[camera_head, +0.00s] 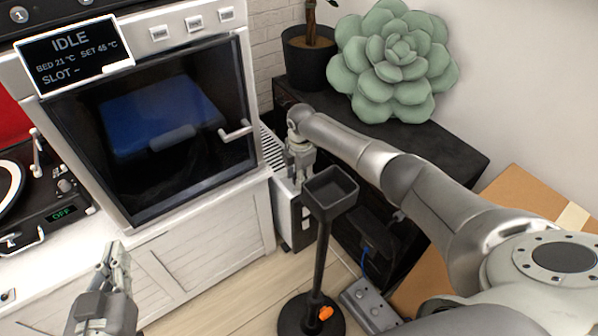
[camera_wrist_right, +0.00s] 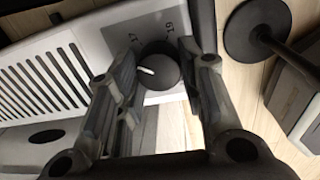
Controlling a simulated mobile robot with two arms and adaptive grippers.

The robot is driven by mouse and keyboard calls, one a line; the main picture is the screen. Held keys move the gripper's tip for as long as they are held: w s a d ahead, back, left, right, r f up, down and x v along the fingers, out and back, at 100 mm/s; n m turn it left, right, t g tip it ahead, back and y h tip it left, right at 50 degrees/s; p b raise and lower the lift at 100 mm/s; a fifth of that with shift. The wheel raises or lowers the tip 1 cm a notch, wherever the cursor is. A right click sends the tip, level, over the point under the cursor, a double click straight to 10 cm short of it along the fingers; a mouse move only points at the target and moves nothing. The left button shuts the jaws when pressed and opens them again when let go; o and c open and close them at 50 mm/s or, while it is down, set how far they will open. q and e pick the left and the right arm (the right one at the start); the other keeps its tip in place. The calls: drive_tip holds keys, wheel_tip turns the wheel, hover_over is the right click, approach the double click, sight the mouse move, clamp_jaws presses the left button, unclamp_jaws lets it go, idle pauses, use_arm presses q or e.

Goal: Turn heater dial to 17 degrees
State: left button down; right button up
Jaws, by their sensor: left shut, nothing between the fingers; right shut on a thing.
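The heater (camera_head: 284,209) is a pale slatted box on the floor beside the oven cabinet. It also shows in the right wrist view (camera_wrist_right: 42,71), with printed numbers 17 and 19 beside its dark round dial (camera_wrist_right: 160,73). The dial's white pointer mark slants toward the left, below the 17. My right gripper (camera_head: 302,181) reaches down to the heater's top. In the right wrist view its fingers (camera_wrist_right: 155,95) stand on both sides of the dial, shut on it. My left gripper (camera_head: 118,256) is shut and empty in front of the oven cabinet, away from the heater.
An oven-like machine (camera_head: 150,120) with an IDLE display stands left of the heater. A black stand with a square tray (camera_head: 330,190) rises close in front of my right gripper. A dark bench (camera_head: 440,150) holds a green succulent cushion (camera_head: 393,62). A cardboard box (camera_head: 520,195) is at right.

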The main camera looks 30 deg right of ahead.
drive_tip(key=shift+m+p, duration=0.8)
drive_tip(key=shift+m, duration=0.1)
drive_tip(key=shift+m+p, duration=0.6)
drive_tip(key=shift+m, duration=0.4)
use_arm(q)
drive_tip(key=s+a+f+g+y, duration=0.2)
drive_tip(key=s+a+f+g, duration=0.2)
drive_tip(key=s+f+g, duration=0.5)
drive_tip(key=shift+s+a+f+y, duration=0.4)
drive_tip(key=shift+s+f, duration=0.75)
drive_tip(key=shift+f, duration=0.25)
use_arm(e)
drive_tip(key=shift+m, duration=0.3)
drive_tip(key=o, duration=1)
use_arm(q)
drive_tip(key=shift+d, duration=0.1)
use_arm(e)
drive_tip(key=r, duration=1.2)
drive_tip(key=shift+s+a, duration=0.1)
drive_tip(key=shift+s, duration=0.2)
